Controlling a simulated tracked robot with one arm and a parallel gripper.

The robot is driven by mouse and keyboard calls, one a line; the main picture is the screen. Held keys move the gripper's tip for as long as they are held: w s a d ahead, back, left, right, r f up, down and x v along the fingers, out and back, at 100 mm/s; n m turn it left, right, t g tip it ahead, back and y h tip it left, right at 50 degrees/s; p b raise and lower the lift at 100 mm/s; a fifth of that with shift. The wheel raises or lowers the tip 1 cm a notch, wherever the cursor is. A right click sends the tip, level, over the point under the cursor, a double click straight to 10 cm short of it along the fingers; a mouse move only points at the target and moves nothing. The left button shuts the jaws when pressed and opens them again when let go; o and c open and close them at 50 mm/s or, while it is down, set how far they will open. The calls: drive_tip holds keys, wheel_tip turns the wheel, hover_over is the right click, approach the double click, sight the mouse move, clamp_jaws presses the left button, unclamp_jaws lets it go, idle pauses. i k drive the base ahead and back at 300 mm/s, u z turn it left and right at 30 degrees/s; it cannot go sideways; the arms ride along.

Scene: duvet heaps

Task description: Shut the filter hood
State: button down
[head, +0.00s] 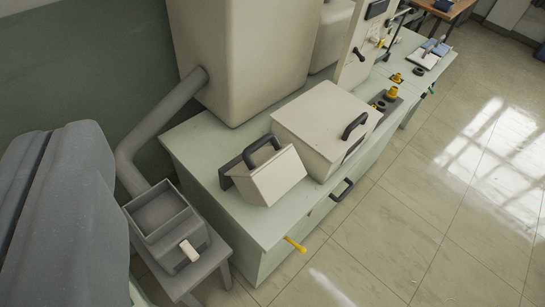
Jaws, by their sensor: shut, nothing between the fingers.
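Two cream housings with black handles stand on the pale green bench (190,150). The smaller, wedge-shaped one (274,181) looks like the filter hood. It sits tilted, with a black handle (262,148) on its upper edge and a dark plate (227,180) showing at its left side. Whether it is open, and how far, I cannot tell from this angle. The larger cream box (318,112) behind it has a flat top that looks closed and a black handle (355,126). My gripper is not in view.
A tall cream cabinet (245,55) stands behind, with a grey pipe (150,125) running down to a grey tray (160,215) on a stool. A yellow lever (296,244) and a dark drawer handle (343,190) stick out in front. Tiled floor at right is clear.

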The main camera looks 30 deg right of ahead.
sight(263, 176)
drive_tip(key=z, duration=0.55)
drive_tip(key=i, duration=0.95)
drive_tip(key=u, duration=0.1)
